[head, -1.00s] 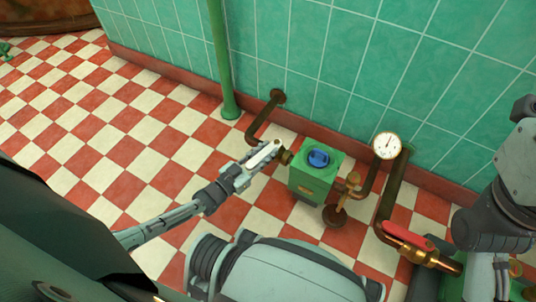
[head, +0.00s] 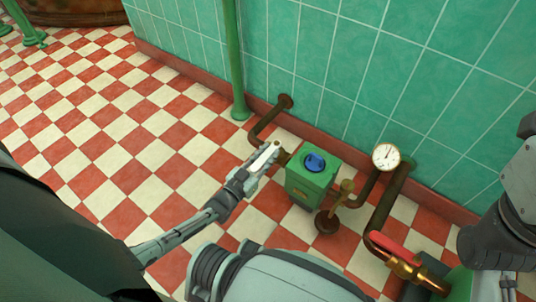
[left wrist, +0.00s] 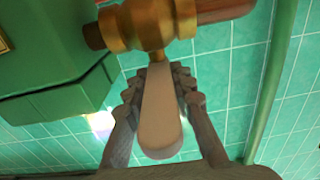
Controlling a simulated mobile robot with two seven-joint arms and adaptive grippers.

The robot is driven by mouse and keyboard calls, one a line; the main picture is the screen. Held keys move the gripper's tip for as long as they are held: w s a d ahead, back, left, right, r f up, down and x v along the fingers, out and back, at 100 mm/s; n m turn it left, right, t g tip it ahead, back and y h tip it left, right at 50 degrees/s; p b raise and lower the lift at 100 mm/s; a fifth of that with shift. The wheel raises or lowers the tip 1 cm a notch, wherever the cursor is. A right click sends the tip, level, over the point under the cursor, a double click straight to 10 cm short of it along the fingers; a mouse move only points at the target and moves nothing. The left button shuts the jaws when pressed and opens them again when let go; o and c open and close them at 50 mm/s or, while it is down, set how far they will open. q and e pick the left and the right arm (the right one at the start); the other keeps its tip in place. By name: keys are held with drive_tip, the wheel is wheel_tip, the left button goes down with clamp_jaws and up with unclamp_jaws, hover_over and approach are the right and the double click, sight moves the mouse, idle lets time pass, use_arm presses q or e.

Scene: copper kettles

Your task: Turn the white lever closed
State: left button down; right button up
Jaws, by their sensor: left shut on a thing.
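The white lever (head: 263,157) sits on a brass valve in the pipe at the left side of the green box (head: 312,177). In the left wrist view the white lever (left wrist: 160,115) runs from the brass valve body (left wrist: 150,24) down between both fingers. My left gripper (head: 257,164) is shut on the lever; the left wrist view shows its fingers (left wrist: 160,90) on either side. In the head view the lever points along my gripper, away from the wall pipe's line. Part of my right arm (head: 500,215) shows at the right edge; its gripper is not in view.
A blue knob (head: 314,162) tops the green box. A round gauge (head: 386,156), a brown handwheel (head: 327,222) and a red lever (head: 396,246) are to its right. A green post (head: 236,60) stands by the tiled wall (head: 330,60).

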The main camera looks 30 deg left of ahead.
sight(252, 172)
idle(0.4)
use_arm(q)
drive_tip(key=c, duration=1.3)
unclamp_jaws()
drive_tip(key=shift+s, duration=0.1)
drive_tip(key=s, duration=0.4)
drive_tip(key=s+a, duration=0.1)
drive_tip(key=s, duration=0.2)
drive_tip(key=s+a, duration=0.1)
drive_tip(key=s, duration=0.3)
drive_tip(key=shift+s, duration=0.35)
